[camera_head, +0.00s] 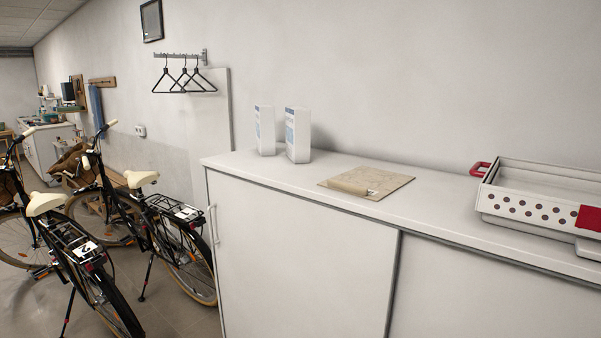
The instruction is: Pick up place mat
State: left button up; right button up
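A flat beige mat (385,177), which looks like the place mat, lies on top of the white cabinet (250,172), near its front edge. A small rolled or folded tan piece (349,187) lies on the mat's front left part; I cannot tell whether it is part of the mat. Neither of my grippers is in the camera_head view, and nothing touches the mat.
Two white cartons (298,135) stand to the left of the mat against the wall. A white tray with red handles (530,207) stands at the right. The cabinet top between them is otherwise clear. Bicycles (95,235) stand on the floor at the left.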

aim_at(374, 185)
jog(key=i+j+u, duration=0.25)
jog(key=i, duration=0.35)
jog(key=i+j+u, duration=0.15)
jog(key=i+u, duration=0.15)
jog(key=i, duration=0.3)
jog(key=i+j+z, duration=0.1)
jog(key=z, duration=0.35)
jog(key=i+j+z, duration=0.1)
jog(key=j+z, duration=0.5)
jog(key=z, duration=0.3)
